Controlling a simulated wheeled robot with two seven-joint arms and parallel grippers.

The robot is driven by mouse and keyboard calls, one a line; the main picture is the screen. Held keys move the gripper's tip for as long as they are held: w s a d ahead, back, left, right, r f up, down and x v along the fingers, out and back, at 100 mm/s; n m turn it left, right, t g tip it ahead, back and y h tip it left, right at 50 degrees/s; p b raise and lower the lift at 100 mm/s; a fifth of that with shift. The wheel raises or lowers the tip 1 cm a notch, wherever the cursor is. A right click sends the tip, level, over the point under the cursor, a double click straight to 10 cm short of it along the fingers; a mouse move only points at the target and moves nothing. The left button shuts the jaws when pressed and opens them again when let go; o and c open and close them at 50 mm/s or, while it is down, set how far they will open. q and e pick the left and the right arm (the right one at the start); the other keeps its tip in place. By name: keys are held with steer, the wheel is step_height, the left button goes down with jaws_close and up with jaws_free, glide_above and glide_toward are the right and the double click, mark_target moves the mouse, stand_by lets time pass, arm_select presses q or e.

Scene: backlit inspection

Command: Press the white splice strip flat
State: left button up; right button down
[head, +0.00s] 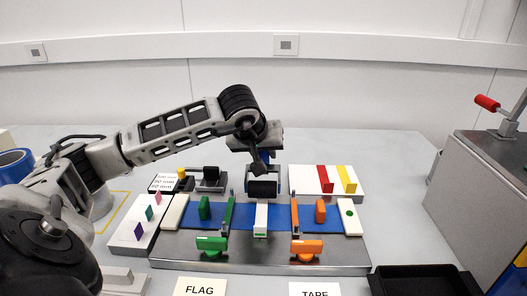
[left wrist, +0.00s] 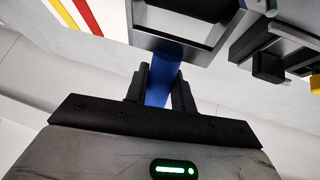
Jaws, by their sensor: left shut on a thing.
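The white splice strip (head: 261,216) lies across the blue band (head: 233,214) at the middle of the grey fixture, with a green mark near its front end. My left gripper (head: 257,163) is over the far end of the strip. It is shut on the blue handle (left wrist: 160,88) of a roller tool, seen between the fingers in the left wrist view. The tool's grey frame and dark roller (head: 263,188) hang just behind the strip; I cannot tell whether they touch anything. My right gripper is not in view.
Green clamps (head: 211,244) and orange clamps (head: 306,247) flank the strip. A white block with red and yellow pieces (head: 325,179) stands behind right. A black tray (head: 412,281) is front right, beside a grey machine with a red-handled lever (head: 487,103). FLAG (head: 199,288) and TAPE labels lie in front.

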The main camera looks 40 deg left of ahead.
arm_select(q)
steer(key=shift+f+b, duration=0.4)
steer(key=shift+f, duration=0.05)
stand_by(0.5)
steer(key=shift+s+d, duration=0.1)
steer(key=shift+s+d+f, duration=0.1)
steer(key=shift+s+d, duration=0.2)
steer(key=shift+s, duration=0.1)
steer(key=shift+s+d+b, duration=0.2)
steer(key=shift+b, duration=0.1)
stand_by(0.4)
steer(key=shift+s+d, duration=0.15)
steer(key=shift+s, duration=0.1)
steer(key=shift+s+d, duration=0.1)
stand_by(0.4)
steer(key=shift+s+d, duration=0.25)
steer(key=shift+s, duration=0.05)
steer(key=shift+s+d+b, duration=0.25)
steer(key=shift+b, duration=0.15)
steer(key=shift+s+d, duration=0.2)
steer(key=shift+s, duration=0.05)
